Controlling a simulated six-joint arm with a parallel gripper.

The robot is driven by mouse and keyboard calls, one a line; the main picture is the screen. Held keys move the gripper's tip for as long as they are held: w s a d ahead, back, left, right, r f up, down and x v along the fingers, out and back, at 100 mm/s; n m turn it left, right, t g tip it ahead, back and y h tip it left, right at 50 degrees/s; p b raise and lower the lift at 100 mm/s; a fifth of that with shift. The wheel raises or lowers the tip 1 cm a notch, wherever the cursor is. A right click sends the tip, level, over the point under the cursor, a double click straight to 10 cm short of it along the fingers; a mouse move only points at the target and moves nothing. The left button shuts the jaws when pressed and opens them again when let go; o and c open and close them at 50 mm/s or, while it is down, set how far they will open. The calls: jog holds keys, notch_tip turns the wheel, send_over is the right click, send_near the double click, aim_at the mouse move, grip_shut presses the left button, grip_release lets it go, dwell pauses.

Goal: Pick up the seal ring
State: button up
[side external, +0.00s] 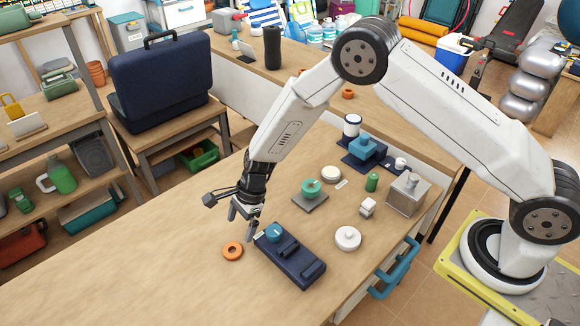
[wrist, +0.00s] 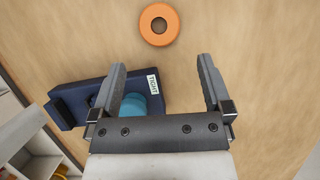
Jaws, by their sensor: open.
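The seal ring is most likely the orange ring (side external: 232,251) lying flat on the wooden table, left of a dark blue block. In the wrist view the orange ring (wrist: 159,25) lies beyond my fingertips, near the top edge, with bare wood around it. My gripper (side external: 246,222) is open and empty, pointing down just above and beside the ring. In the wrist view its two fingers (wrist: 162,72) are spread wide. They are apart from the ring.
The dark blue block (side external: 290,258) with a teal round part (side external: 273,232) stands close beside the gripper; the wrist view shows a white label on it. A white round lid (side external: 347,238), a grey plate (side external: 310,202) and a metal box (side external: 408,194) lie farther right. The table's left front is clear.

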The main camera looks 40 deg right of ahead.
aim_at(232, 253)
jog(key=shift+x, duration=0.85)
jog(key=shift+f, duration=0.1)
jog(key=shift+x, duration=2.5)
jog(key=c, duration=1.2)
